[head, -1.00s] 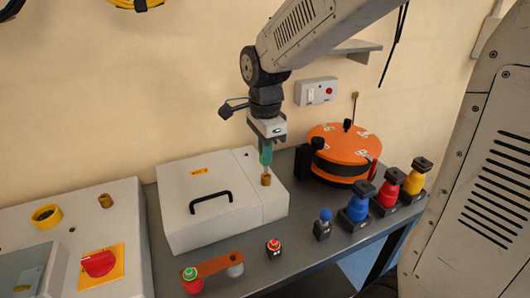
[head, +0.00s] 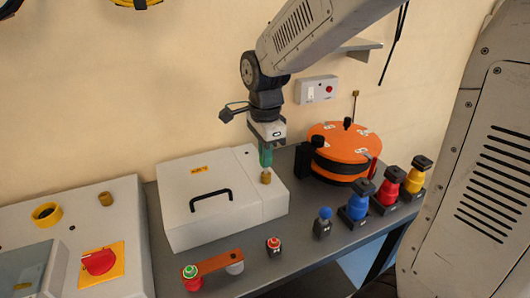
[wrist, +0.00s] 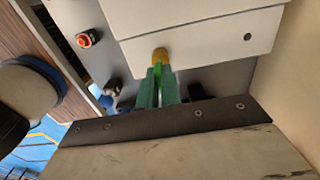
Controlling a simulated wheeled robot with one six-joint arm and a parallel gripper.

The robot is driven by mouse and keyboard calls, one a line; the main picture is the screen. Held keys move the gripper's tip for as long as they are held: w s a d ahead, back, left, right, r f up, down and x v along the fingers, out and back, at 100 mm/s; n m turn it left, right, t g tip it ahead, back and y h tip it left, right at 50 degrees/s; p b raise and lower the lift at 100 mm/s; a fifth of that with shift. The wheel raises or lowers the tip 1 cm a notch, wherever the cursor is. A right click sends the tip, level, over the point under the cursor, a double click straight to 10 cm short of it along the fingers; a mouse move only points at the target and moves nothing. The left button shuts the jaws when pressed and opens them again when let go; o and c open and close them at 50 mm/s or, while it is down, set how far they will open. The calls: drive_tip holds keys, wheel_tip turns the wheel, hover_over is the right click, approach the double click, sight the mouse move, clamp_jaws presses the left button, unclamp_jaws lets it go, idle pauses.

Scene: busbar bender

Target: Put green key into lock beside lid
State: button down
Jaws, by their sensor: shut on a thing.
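My gripper (head: 266,148) points down over the right part of the white box and is shut on the green key (head: 266,158).
An orange round case (head: 345,143) stands right of the box. Blue (head: 358,204), red (head: 388,190) and yellow (head: 413,178) devices stand at the bench's right. A copper bar (head: 218,262) with a green-topped button lies in front. A control box (head: 95,225) with a red switch is at left.

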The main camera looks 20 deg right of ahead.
drive_tip(key=shift+f, duration=1)
drive_tip(key=c, duration=1.5)
unclamp_jaws()
wheel_tip(320, 180, up, 8)
drive_tip(key=shift+f, duration=0.1)
